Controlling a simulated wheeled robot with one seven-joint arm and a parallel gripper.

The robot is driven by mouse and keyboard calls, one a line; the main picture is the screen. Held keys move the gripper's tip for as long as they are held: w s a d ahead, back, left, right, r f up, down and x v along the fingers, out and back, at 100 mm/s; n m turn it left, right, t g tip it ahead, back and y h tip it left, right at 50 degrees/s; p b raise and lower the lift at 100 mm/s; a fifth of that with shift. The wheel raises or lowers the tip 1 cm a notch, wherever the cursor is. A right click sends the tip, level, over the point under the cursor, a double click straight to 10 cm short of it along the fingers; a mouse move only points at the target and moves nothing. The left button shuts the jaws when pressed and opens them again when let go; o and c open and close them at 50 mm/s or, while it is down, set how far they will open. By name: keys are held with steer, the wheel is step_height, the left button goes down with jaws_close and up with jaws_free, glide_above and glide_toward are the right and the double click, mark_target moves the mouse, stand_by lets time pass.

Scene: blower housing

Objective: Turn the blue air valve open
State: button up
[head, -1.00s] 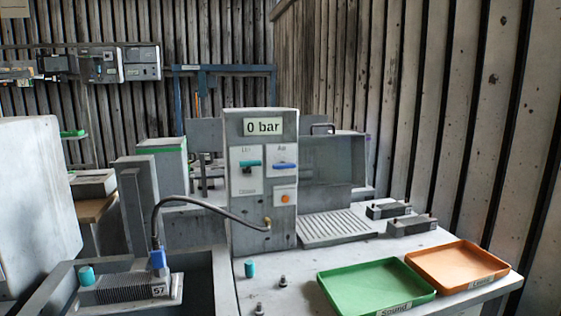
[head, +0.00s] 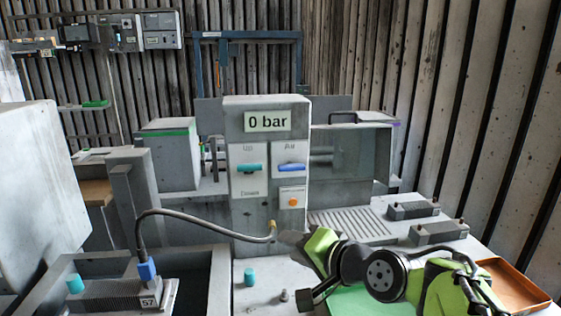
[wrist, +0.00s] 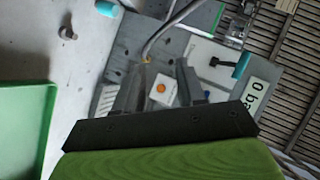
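The blue air valve (head: 292,167) is on the right panel of the grey control column (head: 258,215). Its handle lies about level. Below it is an orange button (head: 292,202); to its left is a teal handle (head: 249,168). The display (head: 267,121) reads "0 bar". My gripper (wrist: 163,70) is open and empty in the wrist view, with the orange button (wrist: 160,88) showing between its fingers. The teal handle (wrist: 242,65) shows right of the fingers. In the head view my gripper is low and right of the column.
A curved hose (head: 200,214) runs from the column to a blue connector (head: 147,270) at lower left. A green tray (head: 372,301) and an orange tray (head: 520,287) lie at the right, partly behind my arm. A teal cap (head: 249,277) stands on the table before the column.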

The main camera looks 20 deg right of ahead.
mark_target(294, 169)
steer(key=w+d+r+m+t+p, duration=0.1)
steer(key=d+r+m+t+p, duration=0.1)
steer(key=d+r+m+t, duration=0.55)
steer(key=w+g, duration=0.1)
steer(key=w, duration=0.4)
steer(key=w+n+g, duration=0.1)
steer(key=w, duration=0.4)
steer(key=w+g, duration=0.1)
steer(key=w, duration=0.4)
steer(key=shift+w+a+r+n+h, duration=0.2)
steer(key=shift+w+a+n+h, duration=0.1)
steer(key=shift+a+h, duration=0.1)
jaws_close()
